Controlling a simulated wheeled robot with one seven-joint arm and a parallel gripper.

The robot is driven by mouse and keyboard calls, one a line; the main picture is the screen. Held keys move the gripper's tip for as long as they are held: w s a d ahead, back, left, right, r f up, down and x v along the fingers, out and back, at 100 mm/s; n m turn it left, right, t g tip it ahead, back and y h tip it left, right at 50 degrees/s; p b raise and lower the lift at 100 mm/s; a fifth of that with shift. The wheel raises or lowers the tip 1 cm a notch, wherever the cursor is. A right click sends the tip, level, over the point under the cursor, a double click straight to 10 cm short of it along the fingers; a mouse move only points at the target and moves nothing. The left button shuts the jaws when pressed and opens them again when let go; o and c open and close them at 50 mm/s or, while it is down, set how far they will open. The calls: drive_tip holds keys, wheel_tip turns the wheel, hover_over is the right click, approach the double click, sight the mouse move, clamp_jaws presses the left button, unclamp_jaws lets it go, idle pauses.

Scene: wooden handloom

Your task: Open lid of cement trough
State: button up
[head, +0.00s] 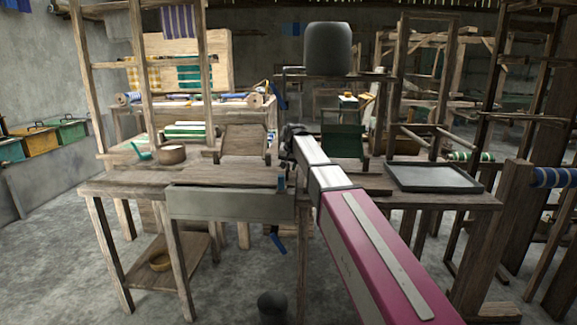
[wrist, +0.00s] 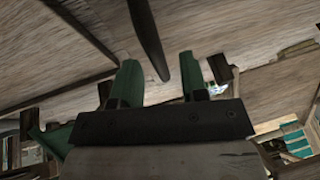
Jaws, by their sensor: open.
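A grey, cement-like trough (head: 230,205) sits at the front of the wooden bench, left of my arm. A flat wooden board (head: 228,174) lies over its top like a lid, and no gap shows under it. My gripper (head: 291,140) is small and dark in the head view, at the far end of my arm, above and behind the board's right end. In the wrist view my gripper (wrist: 160,78) has two green fingers, apart with nothing gripped. A dark rod (wrist: 148,38) crosses just beyond them, against a wooden surface (wrist: 235,35); I cannot tell what the rod belongs to.
A round bowl (head: 172,154) stands on the bench to the left. A dark flat tray (head: 434,177) lies at the right. A tall wooden frame (head: 144,75) rises at the left. Coloured bins (head: 41,139) line the left wall. Grey floor shows at the front left.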

clamp_jaws()
hover_over(197, 173)
drive_tip(key=shift+s+d, duration=0.1)
idle(0.4)
unclamp_jaws()
drive_tip(key=shift+r, duration=0.1)
drive_tip(key=v, duration=1)
drive_tip(key=shift+s+r, duration=0.15)
drive_tip(key=shift+r, duration=0.1)
